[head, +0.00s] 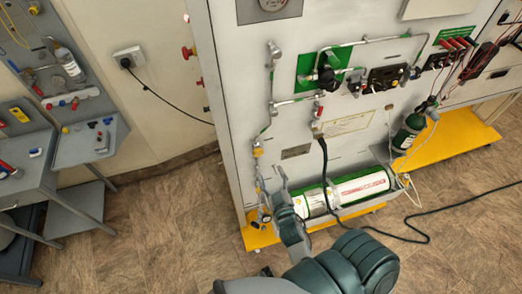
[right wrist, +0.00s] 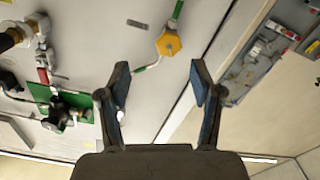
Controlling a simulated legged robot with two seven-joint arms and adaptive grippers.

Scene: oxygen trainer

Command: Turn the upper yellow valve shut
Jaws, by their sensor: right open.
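In the head view, a small yellow valve (head: 257,151) sits on the thin vertical pipe near the left edge of the white panel. Other yellow parts show lower on that line, near the panel's foot. My right gripper (head: 281,186) is in front of the panel, lower and to the right of that valve. In the right wrist view, a yellow hexagonal knob (right wrist: 169,43) is on the pipe, beyond the open fingertips of my right gripper (right wrist: 159,76). The fingers are apart and empty, and the knob is not between them. My left gripper is not in view.
A green and white cylinder (head: 350,190) lies at the panel's foot, right of my gripper. A black hose (head: 325,160) hangs close by. A grey bench (head: 40,165) stands at the left. The floor (head: 160,225) between is clear.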

